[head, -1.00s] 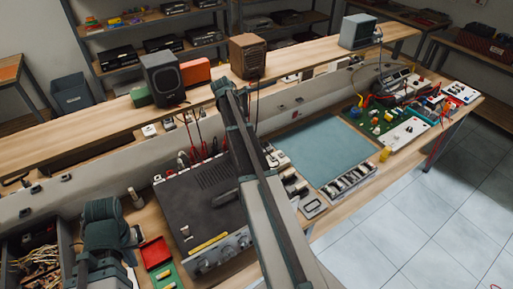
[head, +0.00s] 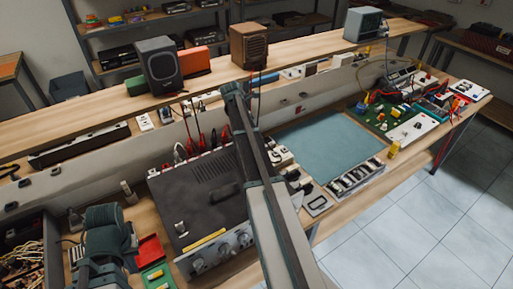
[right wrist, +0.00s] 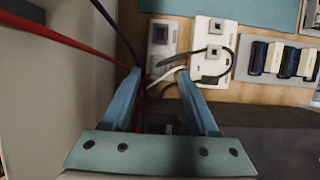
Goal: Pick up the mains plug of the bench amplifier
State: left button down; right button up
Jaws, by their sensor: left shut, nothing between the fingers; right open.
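The bench amplifier (head: 208,190) is a dark grey box with a vented top and front knobs, on the bench in the head view. In the right wrist view my right gripper (right wrist: 159,72) is open, with thin black and white cables near and between its fingertips. A black cable (right wrist: 232,62) loops over a white socket block (right wrist: 201,62). I cannot tell for sure which end is the mains plug. In the head view my right arm crosses the amplifier's right side and its gripper is hidden. My left gripper (head: 103,222) is shut and empty, left of the amplifier.
A raised wooden shelf (head: 90,118) runs behind, bearing a black speaker (head: 159,65) and a brown speaker (head: 249,46). Red leads (right wrist: 80,42) pass by my right gripper's left finger. A teal mat (head: 325,146) lies clear to the right. A red tray (head: 150,249) sits near my left gripper.

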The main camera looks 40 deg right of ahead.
jog(key=shift+x, duration=0.8)
pick_arm(q)
jog(key=shift+f, duration=0.7)
notch_tip(320, 180, down, 4)
jog(key=b, duration=0.5)
jog(key=shift+f, duration=0.25)
pick_arm(e)
jog(key=x, duration=0.4)
jog(key=shift+w+a+f, duration=0.1)
jog(key=shift+w+f, duration=0.1)
jog(key=shift+f, duration=0.1)
pick_arm(q)
jog(key=shift+f, duration=0.3)
pick_arm(e)
jog(key=shift+d+f, duration=0.2)
jog(key=shift+f, duration=0.15)
pick_arm(q)
jog(key=shift+r, duration=0.1)
pick_arm(e)
jog(key=shift+r, duration=0.1)
grip_shut()
